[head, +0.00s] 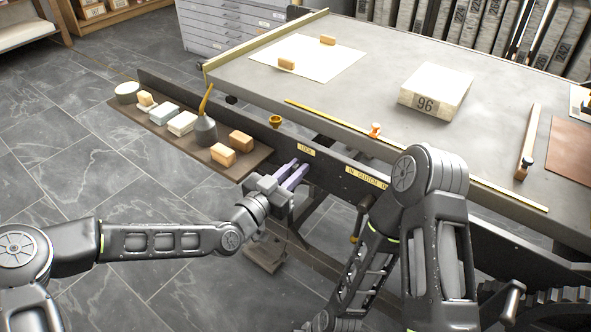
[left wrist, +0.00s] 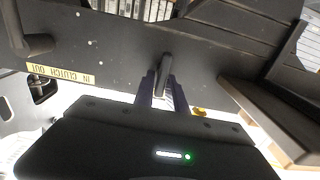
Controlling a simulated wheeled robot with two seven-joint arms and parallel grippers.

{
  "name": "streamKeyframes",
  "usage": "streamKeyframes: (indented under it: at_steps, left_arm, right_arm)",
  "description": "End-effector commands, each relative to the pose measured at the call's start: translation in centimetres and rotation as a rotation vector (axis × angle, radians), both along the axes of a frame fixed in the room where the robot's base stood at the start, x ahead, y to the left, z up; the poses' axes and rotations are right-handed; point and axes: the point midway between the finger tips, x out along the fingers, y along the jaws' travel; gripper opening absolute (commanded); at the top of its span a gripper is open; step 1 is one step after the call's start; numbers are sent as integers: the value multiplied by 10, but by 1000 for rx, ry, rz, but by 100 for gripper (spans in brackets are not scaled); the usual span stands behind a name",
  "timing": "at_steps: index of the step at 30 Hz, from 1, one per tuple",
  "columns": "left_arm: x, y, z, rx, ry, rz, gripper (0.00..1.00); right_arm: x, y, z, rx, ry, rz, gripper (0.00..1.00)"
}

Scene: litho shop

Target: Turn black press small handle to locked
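The black press has a long dark side rail (head: 345,172) with a yellow "LOCK" label (head: 307,151) and an "IN CLUTCH OUT" label (head: 367,178). My left gripper (head: 298,172) is at the rail, just below the "LOCK" label, its purple-grey fingers pointing at it. In the left wrist view a small dark handle (left wrist: 165,72) stands out from the rail, between or just beyond the tips of my left gripper (left wrist: 164,84). The fingers are apart, and I cannot tell whether they touch the handle. The handle is hidden in the head view. My right gripper is out of view.
The press bed (head: 350,90) carries a "96" block (head: 436,90). A brass-ended lever (head: 358,225) hangs below the rail near my right arm.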

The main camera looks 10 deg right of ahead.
Motion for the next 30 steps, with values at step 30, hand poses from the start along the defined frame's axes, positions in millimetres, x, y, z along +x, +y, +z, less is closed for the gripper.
streamKeyframes:
  at_steps: [30]
  left_arm:
    - [0,1,-2,-23,32,0,0]
  right_arm:
    - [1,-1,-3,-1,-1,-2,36]
